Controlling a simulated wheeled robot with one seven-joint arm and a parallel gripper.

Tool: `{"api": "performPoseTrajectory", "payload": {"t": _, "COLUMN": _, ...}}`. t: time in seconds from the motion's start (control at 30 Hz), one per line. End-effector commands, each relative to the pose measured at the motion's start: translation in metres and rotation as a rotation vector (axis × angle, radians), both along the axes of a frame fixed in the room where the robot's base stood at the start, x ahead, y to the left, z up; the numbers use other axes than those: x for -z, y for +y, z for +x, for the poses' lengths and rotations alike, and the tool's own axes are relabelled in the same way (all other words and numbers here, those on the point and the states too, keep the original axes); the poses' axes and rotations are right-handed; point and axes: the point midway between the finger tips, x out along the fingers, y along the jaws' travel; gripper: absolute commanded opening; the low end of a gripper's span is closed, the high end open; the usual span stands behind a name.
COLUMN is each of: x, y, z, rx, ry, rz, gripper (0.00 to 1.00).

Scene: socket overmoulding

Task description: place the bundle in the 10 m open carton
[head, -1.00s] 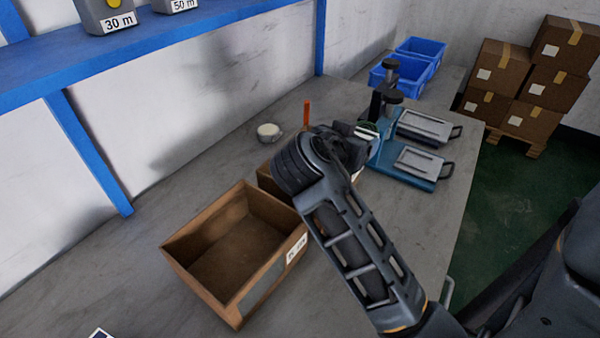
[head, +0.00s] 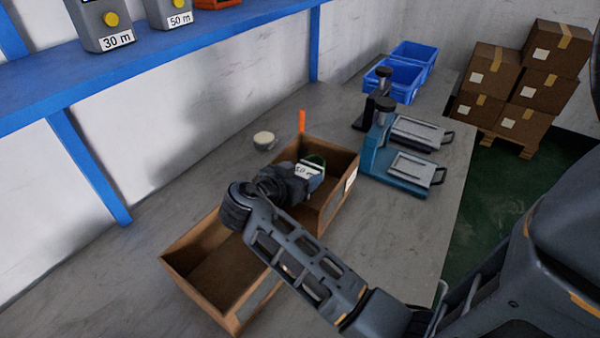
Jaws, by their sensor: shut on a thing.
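Two brown open cartons stand in line on the bench. The near carton (head: 188,275) is partly covered by my arm, and its inside looks empty where it shows. The far carton (head: 333,152) carries a white label on its right wall, too small to read. I cannot tell from the labels which is the 10 m one. My gripper (head: 308,172) is over the far carton, its fingers mostly hidden. It is shut on the bundle (head: 316,160), a small item with a green edge and a white tag. I cannot tell how high above the carton floor it is.
An orange upright marker (head: 301,122) and a round pale tub (head: 264,140) stand behind the far carton. A blue press fixture (head: 400,165) is to its right, with blue bins (head: 398,78) behind. A blue shelf (head: 170,45) with labelled boxes overhangs the left. Stacked cartons (head: 520,85) stand beyond the bench.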

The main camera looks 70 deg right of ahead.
Motion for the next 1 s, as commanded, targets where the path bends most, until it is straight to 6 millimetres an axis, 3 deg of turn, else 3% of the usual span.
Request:
{"api": "performPoseTrajectory", "payload": {"t": 0.8, "x": 0.017, "y": 0.001, "z": -0.001, "rx": 0.0, "ry": 0.002, "rz": 0.006, "gripper": 0.35}}
{"api": "performPoseTrajectory", "payload": {"t": 0.83, "x": 0.018, "y": 0.001, "z": -0.001, "rx": 0.0, "ry": 0.003, "rz": 0.007, "gripper": 0.76}}
{"api": "performPoseTrajectory", "payload": {"t": 1.0, "x": 0.02, "y": 0.002, "z": -0.002, "rx": 0.001, "ry": 0.004, "rz": 0.01, "gripper": 0.92}}
